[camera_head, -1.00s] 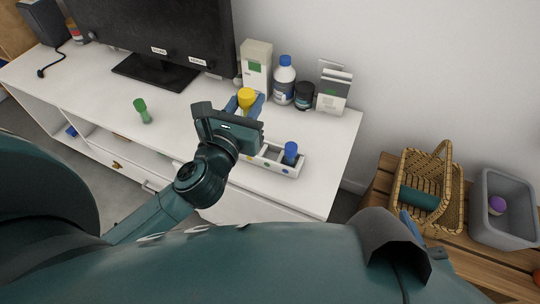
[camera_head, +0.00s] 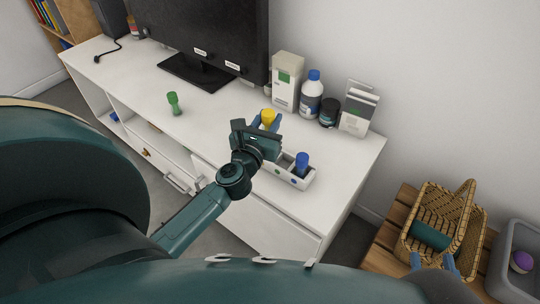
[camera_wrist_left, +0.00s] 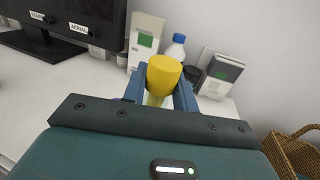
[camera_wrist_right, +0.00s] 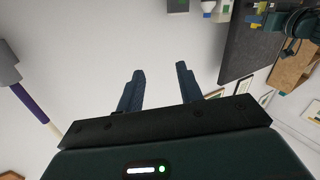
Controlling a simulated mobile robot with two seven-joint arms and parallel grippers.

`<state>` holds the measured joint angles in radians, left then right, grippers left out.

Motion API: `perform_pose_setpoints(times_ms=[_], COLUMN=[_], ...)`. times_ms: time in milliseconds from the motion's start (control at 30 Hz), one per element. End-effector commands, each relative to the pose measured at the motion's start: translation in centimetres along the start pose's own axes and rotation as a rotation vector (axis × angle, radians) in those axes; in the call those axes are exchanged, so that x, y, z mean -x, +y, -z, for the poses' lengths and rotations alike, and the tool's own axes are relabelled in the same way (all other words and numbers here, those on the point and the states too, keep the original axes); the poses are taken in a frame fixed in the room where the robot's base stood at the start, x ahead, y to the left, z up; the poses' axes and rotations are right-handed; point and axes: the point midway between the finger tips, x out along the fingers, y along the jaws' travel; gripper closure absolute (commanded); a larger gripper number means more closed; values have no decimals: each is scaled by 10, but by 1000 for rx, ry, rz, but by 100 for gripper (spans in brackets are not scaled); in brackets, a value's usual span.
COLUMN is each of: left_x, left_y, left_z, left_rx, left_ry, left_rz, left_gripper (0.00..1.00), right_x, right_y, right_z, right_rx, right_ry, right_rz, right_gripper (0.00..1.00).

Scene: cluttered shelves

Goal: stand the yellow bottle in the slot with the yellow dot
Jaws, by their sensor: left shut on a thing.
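My left gripper (camera_head: 266,124) is shut on the yellow bottle (camera_head: 268,115), holding it upright near the white slotted rack (camera_head: 300,183) on the white cabinet. The bottle's yellow top also shows between the fingers in the left wrist view (camera_wrist_left: 164,75); its lower part is mostly hidden. The blue bottle (camera_head: 302,163) stands in the rack's right end. The gripper covers the rack's left end, and I cannot make out the yellow dot. My right gripper (camera_head: 432,262) is by the wicker basket; in the right wrist view its fingers (camera_wrist_right: 160,90) are apart and empty.
A green bottle (camera_head: 174,103) stands on the cabinet left of the rack. A monitor (camera_head: 205,40), a carton (camera_head: 287,80), a blue-capped bottle (camera_head: 311,97), a dark jar (camera_head: 329,112) and a white box (camera_head: 358,110) stand behind. The basket (camera_head: 460,205) sits on a wooden bench.

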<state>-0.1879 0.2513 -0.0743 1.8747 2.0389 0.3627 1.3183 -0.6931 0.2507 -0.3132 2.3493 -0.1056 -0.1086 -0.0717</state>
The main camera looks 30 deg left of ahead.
Motion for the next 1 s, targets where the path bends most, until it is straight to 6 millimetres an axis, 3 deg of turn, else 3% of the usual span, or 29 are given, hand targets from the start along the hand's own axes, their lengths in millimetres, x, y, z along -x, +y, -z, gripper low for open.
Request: perform_pose_setpoints(times_ms=[33,100,433,600,1000], left_x=[0,0,0,1,0], left_y=[0,0,0,0,-1], left_z=[20,33,59,85,88], left_rx=[3,1,0,0,2], left_ry=[3,2,1,2,1], left_rz=[-1,-1,0,0,1], left_gripper=[94,94,94,94,94], right_x=[-2,-2,-3,-6,-6], right_y=[-4,-8,-14,-17,-18], right_z=[-10,-9,-2,-4,1], right_rx=[17,39,26,-19,-42], right_ry=[46,115,219,250,259], right_rz=[5,12,29,39,44], right_gripper=[64,64,64,64,64])
